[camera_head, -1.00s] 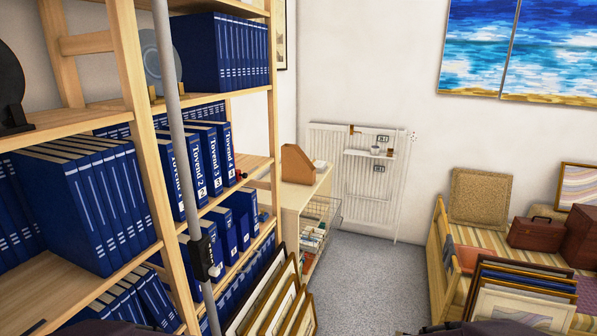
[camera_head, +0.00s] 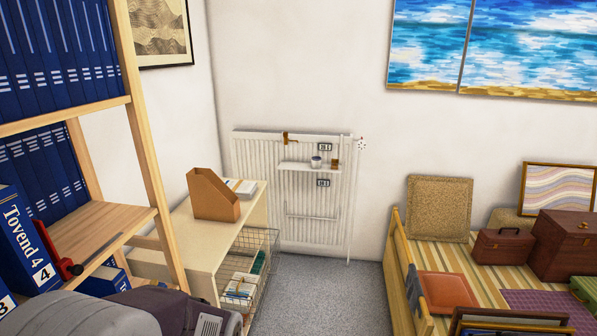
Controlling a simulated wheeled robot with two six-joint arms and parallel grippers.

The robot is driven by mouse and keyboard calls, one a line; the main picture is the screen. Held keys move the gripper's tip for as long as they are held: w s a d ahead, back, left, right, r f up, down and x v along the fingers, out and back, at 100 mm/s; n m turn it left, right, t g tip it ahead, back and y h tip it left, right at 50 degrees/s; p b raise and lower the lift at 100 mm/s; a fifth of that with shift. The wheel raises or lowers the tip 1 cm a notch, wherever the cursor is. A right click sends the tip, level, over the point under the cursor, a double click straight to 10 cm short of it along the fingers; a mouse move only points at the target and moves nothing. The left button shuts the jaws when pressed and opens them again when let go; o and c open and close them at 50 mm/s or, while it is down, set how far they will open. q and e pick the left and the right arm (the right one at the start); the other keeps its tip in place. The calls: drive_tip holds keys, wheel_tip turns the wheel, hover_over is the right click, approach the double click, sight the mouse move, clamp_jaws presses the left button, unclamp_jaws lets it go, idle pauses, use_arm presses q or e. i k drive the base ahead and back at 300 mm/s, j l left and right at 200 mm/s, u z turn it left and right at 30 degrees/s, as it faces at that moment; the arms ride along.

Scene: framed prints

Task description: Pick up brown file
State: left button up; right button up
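The brown file (camera_head: 212,196), an open-topped holder with a slanted side, stands upright on top of a low cream cabinet (camera_head: 190,235). It is beyond the end of the wooden shelf unit, left of the radiator. Nothing touches it from my side. A grey and dark part of my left arm shows at the bottom left, well short of the cabinet. Neither gripper's fingers show.
The wooden shelf (camera_head: 150,170) with blue binders stands close on the left. A wire basket (camera_head: 262,255) is on the cabinet's right side. Grey carpet (camera_head: 320,290) is clear in the middle. A striped bench (camera_head: 465,258) with boxes and frames is on the right.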

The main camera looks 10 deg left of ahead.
sight(211, 199)
drive_tip(key=i+u, duration=0.15)
drive_tip(key=i, duration=0.3)
drive_tip(key=i+l+u, duration=0.15)
drive_tip(key=i, duration=0.35)
drive_tip(key=i+l+u, duration=0.15)
drive_tip(key=i, duration=0.3)
drive_tip(key=i+l+u, duration=0.1)
drive_tip(key=i, duration=0.35)
drive_tip(key=i+l+u, duration=0.2)
drive_tip(key=i+u, duration=0.25)
drive_tip(key=i+l+u, duration=0.15)
drive_tip(key=l+u, duration=0.15)
drive_tip(key=u, duration=0.15)
drive_tip(key=i+l+u, duration=0.25)
drive_tip(key=l+u, duration=0.2)
drive_tip(key=i+l+u, duration=0.15)
drive_tip(key=l+u, duration=1.05)
drive_tip(key=l, duration=0.45)
drive_tip(key=i, duration=0.05)
